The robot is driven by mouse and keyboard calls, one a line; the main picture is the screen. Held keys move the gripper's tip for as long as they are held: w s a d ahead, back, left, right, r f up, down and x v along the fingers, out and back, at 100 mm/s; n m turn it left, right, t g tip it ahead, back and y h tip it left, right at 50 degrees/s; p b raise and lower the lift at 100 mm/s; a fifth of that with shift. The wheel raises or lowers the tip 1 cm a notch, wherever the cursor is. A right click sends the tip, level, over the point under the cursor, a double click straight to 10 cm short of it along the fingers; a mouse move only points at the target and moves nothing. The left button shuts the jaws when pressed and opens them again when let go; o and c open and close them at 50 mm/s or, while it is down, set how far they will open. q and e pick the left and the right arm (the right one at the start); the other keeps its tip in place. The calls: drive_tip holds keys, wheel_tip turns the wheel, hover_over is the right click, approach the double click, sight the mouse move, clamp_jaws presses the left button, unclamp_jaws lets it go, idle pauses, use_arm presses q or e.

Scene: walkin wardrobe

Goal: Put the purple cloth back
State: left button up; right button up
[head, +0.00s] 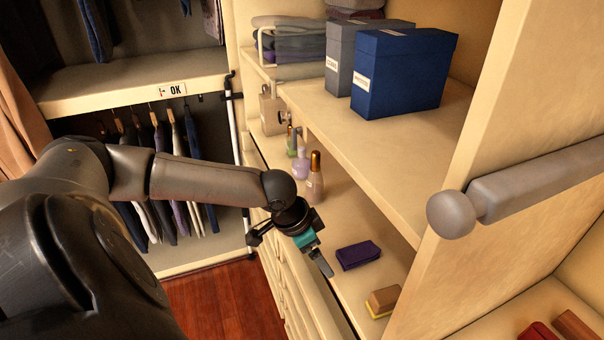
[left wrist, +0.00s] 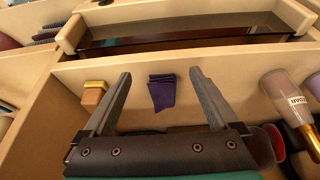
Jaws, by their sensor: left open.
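The purple cloth (head: 358,255) is folded into a small dark bundle and lies on the lower shelf, right of my left gripper in the head view. My left gripper (head: 318,256) is over the front edge of that shelf, empty. In the left wrist view, the fingers of my left gripper (left wrist: 160,76) are spread wide, and the purple cloth (left wrist: 162,92) shows between them on the board. The fingers look apart from it. My right gripper is not in view.
A tan-and-yellow brush-like block (head: 382,301) lies near the cloth. Bottles (head: 314,178) stand left of it on the same shelf. A blue box (head: 402,72) and a grey box (head: 345,60) stand on the shelf above. A vertical panel (head: 480,150) closes the right side.

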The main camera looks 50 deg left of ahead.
use_arm(q)
drive_tip(key=shift+s+a, duration=0.35)
drive_tip(key=shift+s, duration=0.5)
drive_tip(key=shift+s+a, duration=0.3)
drive_tip(key=shift+s, duration=0.5)
